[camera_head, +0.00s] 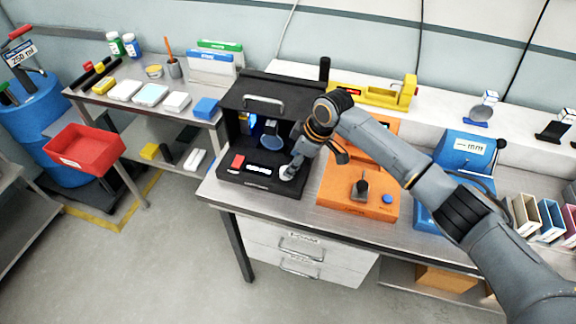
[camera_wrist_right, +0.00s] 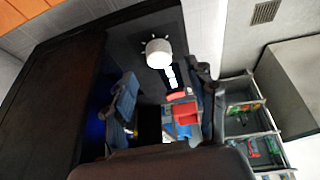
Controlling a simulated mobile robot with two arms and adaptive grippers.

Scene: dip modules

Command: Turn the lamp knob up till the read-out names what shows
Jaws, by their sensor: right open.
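A black lamp box (camera_head: 262,97) stands on the bench with its front open and a blue glow (camera_head: 253,125) inside. A pale round knob (camera_head: 286,173) sits at the right end of its front panel; it also shows in the wrist view (camera_wrist_right: 158,53) with tick marks around it. A white read-out (camera_head: 264,170) lies left of the knob, its text too small to read. It shows too in the wrist view (camera_wrist_right: 171,77). My right gripper (camera_head: 294,164) is open at the knob, its two fingers (camera_wrist_right: 166,80) apart and pointing toward it; contact is unclear. My left gripper is out of view.
A red switch (camera_head: 238,162) is on the panel's left. A round blue-rimmed piece (camera_head: 272,142) stands inside the box. An orange unit (camera_head: 340,190) stands close on the right. A side table (camera_head: 135,115) with boxes and a red bin (camera_head: 85,150) are at left.

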